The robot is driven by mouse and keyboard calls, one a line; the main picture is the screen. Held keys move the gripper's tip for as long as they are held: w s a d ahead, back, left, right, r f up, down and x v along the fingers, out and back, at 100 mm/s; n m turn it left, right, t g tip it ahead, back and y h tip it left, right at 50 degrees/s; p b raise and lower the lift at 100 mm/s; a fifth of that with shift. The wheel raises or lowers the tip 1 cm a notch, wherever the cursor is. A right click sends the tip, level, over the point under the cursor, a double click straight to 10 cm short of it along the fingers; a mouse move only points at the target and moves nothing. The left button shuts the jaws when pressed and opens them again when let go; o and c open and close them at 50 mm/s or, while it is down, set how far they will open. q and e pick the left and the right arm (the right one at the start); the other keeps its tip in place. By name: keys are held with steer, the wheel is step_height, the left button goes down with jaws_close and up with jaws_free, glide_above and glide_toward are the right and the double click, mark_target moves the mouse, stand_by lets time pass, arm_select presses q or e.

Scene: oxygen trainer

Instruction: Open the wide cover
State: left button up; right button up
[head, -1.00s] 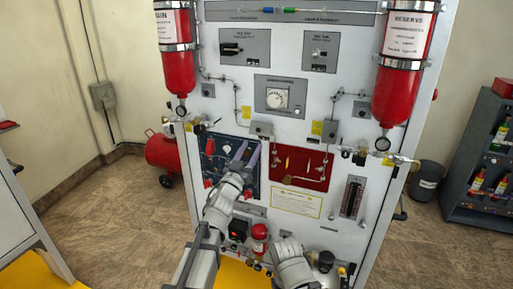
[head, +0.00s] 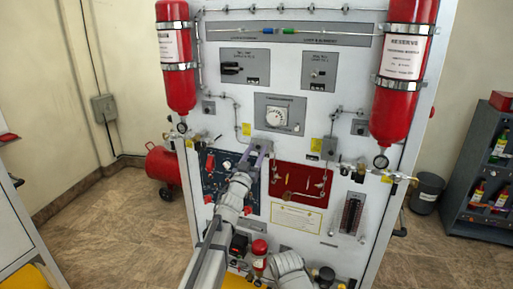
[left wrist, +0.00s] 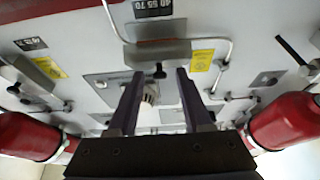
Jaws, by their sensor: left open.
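The wide cover looks to be the grey box-shaped cover (head: 254,142) on the panel, above the gap between the blue and red panels. A second, narrower grey cover (head: 329,148) is above the red panel. My left gripper (head: 254,152) is open, its two fingers pointing up at the wide cover and partly hiding it. In the left wrist view, which is upside down, the wide cover (left wrist: 157,53) lies just beyond the open fingertips (left wrist: 158,74), with nothing between them. I cannot tell whether they touch it. My right gripper does not show, only part of its arm.
Thin metal pipes (head: 239,115) run close beside the covers. A dial (head: 277,117) sits above. Red cylinders (head: 404,80) with gauges flank the panel. The red panel (head: 305,178) carries small valves and pipes.

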arm_select(q)
steer(key=shift+w, duration=0.15)
jaws_close()
stand_by(0.4)
